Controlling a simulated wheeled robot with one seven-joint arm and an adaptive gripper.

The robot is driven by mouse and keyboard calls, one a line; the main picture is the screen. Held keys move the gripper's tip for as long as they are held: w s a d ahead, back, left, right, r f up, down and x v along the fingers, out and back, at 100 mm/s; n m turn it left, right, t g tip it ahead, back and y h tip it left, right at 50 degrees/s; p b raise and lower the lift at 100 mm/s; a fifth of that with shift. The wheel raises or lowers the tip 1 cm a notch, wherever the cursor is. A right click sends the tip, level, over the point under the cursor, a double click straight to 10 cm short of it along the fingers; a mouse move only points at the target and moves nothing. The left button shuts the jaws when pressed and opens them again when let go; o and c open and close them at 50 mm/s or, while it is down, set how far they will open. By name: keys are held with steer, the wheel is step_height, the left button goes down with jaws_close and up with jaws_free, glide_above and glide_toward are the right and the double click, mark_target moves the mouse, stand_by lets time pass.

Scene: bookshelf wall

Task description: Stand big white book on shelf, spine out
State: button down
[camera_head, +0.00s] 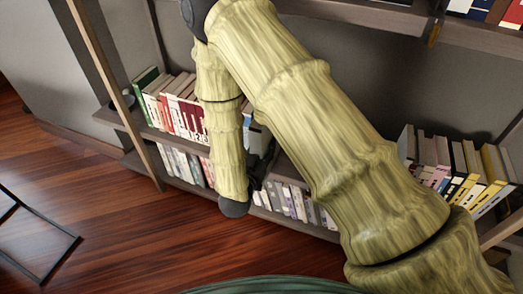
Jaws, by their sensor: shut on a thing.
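My gripper (261,168) is a small dark shape beside the lower end of my arm, in front of the bookshelf, and is partly hidden by the arm. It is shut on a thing. A pale grey-white block (260,139) shows just above it, right of the arm; it looks like the big white book, but most of it is hidden. I cannot tell which way its spine faces or whether it touches the shelf (287,170).
Rows of books stand on the middle shelf at left (172,106) and right (462,165). More books (290,200) fill the lower shelf. A wooden upright post (118,95) stands at left. A dark-framed table (38,245) stands on the open wood floor.

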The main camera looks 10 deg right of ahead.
steer(key=f+b+x, duration=0.1)
steer(key=x, duration=1.2)
steer(key=shift+w+f, duration=0.2)
steer(key=shift+w, duration=0.05)
stand_by(0.4)
steer(key=shift+d, duration=0.15)
stand_by(0.5)
steer(key=b, duration=0.3)
steer(key=shift+f, duration=0.2)
steer(key=b, duration=0.3)
steer(key=shift+b, duration=0.3)
steer(key=shift+r+b, duration=0.25)
steer(key=shift+b, duration=0.3)
steer(key=shift+f, duration=0.15)
stand_by(0.8)
steer(key=c, duration=1)
jaws_free()
steer(key=shift+s, duration=0.1)
steer(key=shift+o, duration=0.4)
